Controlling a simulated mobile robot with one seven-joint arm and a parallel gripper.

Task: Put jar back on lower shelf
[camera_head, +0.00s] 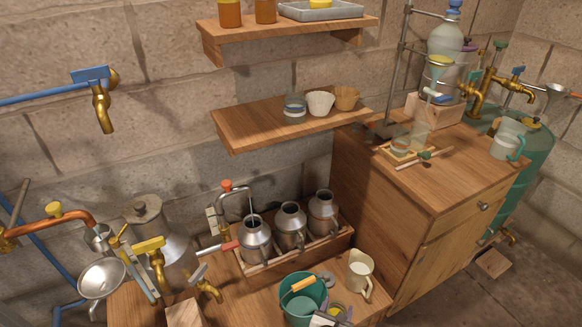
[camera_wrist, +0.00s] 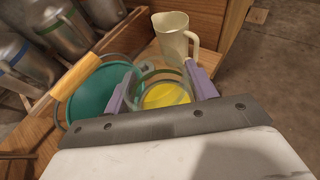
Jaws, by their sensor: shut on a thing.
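A clear glass jar (camera_wrist: 165,97) with something yellow in or under it is between the purple fingers of my gripper (camera_wrist: 160,78) in the wrist view. My gripper is shut on it. In the head view my gripper (camera_head: 330,318) is at the bottom edge, low over the wooden bench beside the teal bucket, and the jar is mostly hard to make out there. The lower shelf (camera_head: 250,125) is on the wall above and holds a banded glass jar (camera_head: 294,106), a white fluted cup (camera_head: 320,103) and a tan one (camera_head: 346,97). Its left part is bare.
The teal bucket (camera_wrist: 95,95) with a wooden handle is left of the jar, and a cream jug (camera_wrist: 173,40) stands beyond it. Metal cans (camera_head: 291,225) stand in a wooden rack behind. The upper shelf (camera_head: 290,30) overhangs the lower one. A wooden cabinet (camera_head: 385,210) stands right.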

